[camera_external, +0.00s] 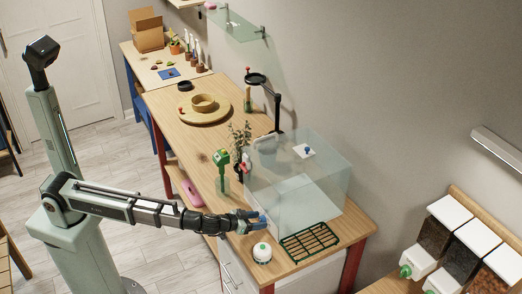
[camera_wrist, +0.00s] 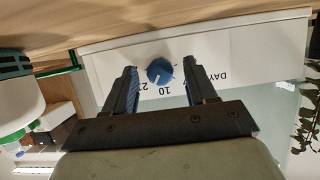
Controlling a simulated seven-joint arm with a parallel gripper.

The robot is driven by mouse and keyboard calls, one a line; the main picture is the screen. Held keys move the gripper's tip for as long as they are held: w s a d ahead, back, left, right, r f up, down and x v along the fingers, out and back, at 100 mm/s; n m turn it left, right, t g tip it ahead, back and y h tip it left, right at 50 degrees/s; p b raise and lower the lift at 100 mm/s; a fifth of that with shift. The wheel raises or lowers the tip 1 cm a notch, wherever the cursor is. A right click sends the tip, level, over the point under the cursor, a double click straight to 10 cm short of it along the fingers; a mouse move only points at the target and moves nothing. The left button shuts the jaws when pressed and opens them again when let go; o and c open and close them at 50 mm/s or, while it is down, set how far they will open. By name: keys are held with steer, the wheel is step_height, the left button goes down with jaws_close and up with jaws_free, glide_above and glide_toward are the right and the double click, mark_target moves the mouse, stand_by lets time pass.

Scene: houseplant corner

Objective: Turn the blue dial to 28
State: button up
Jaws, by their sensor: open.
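The blue dial (camera_wrist: 160,71) sits on a white panel (camera_wrist: 230,50) with black printing, where "10" and "DAY" can be read. A pale pointer line shows on the dial's face, toward the lower left in the wrist view; its exact reading is not clear. My gripper (camera_wrist: 162,84) is open, with one finger on each side of the dial and visible gaps between. In the external view my gripper (camera_external: 256,217) is at the near left side of the clear tank (camera_external: 325,178), by a small blue patch.
A white round jar (camera_external: 262,253) and a green wire rack (camera_external: 309,242) stand close to my gripper on the table. A green-topped item (camera_external: 221,160) and a leafy plant (camera_external: 240,138) are behind it.

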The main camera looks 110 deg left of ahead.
steer(key=shift+c, duration=0.4)
steer(key=c, duration=1)
steer(key=shift+o, duration=0.2)
steer(key=m+g+y, duration=0.1)
steer(key=m, duration=0.1)
steer(key=m+y, duration=0.1)
steer(key=shift+w+d+m+g, duration=0.2)
steer(key=shift+m+g, duration=0.2)
steer(key=m+y, duration=0.1)
steer(key=m, duration=0.1)
steer(key=m+g+y, duration=0.1)
steer(key=m, duration=0.1)
steer(key=shift+f+m+y, duration=0.2)
steer(key=shift+m+y, duration=0.2)
steer(key=o, duration=1)
